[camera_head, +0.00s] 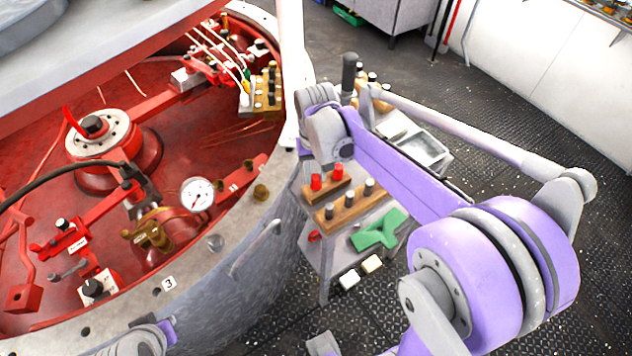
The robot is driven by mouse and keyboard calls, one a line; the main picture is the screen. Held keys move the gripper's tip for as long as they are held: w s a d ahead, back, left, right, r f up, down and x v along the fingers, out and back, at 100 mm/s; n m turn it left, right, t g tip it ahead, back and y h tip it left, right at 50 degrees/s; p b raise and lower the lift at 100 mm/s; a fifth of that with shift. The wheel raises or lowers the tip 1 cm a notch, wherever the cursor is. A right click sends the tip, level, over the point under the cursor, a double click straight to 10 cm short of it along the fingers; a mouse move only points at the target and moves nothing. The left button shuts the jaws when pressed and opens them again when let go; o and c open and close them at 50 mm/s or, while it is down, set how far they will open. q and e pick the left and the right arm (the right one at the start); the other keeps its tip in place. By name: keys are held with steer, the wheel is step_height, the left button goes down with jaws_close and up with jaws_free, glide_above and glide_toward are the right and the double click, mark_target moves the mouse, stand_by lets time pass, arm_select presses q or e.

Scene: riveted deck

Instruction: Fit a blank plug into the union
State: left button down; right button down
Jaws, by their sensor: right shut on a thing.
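Red-topped plugs (323,182) stand in a small wooden block on the bench beside the drum. Darker-topped plugs (349,194) stand in a second wooden block in front of them. A brass fitting (150,237), which may be the union, sits inside the red drum beside a white-faced gauge (197,194). My right gripper (322,122) is at the drum's right rim, above the bench's left side. It is shut, but its fingertips and what they hold are hidden behind my own arm. Only a piece of my left arm shows at the bottom edge; its gripper does not show.
The drum's rim (228,262) curves between the fittings and the bench. A pale post (290,60) rises at its right. The bench also bears a green bracket (378,232), a grey tray (424,150) and a black upright cylinder (348,72). Open deck (500,95) lies beyond.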

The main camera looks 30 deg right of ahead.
steer(key=shift+r+p, duration=0.95)
steer(key=shift+r, duration=0.8)
steer(key=shift+r, duration=0.1)
